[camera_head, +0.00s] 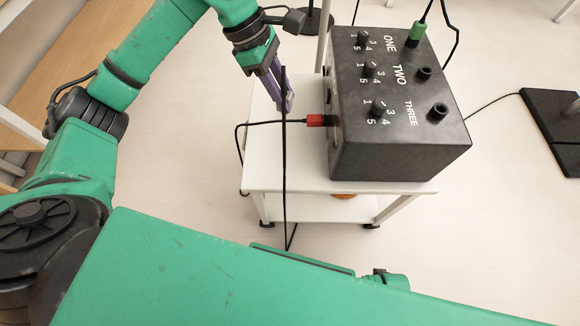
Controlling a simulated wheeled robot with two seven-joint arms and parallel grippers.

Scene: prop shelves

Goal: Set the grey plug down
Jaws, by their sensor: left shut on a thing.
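My left gripper (279,94) points down beside the left edge of the black box (395,110), above the white stand (265,172). It is shut on the grey plug, which is mostly hidden by the fingers. A black cable (285,180) hangs straight down from the gripper, past the front edge of the stand. My right gripper is not in view.
A red plug (318,120) sits in the box's left side, with its cable over the stand. A green plug (416,34) stands in a top socket; two other sockets look empty. A black base (555,120) stands on the floor at right.

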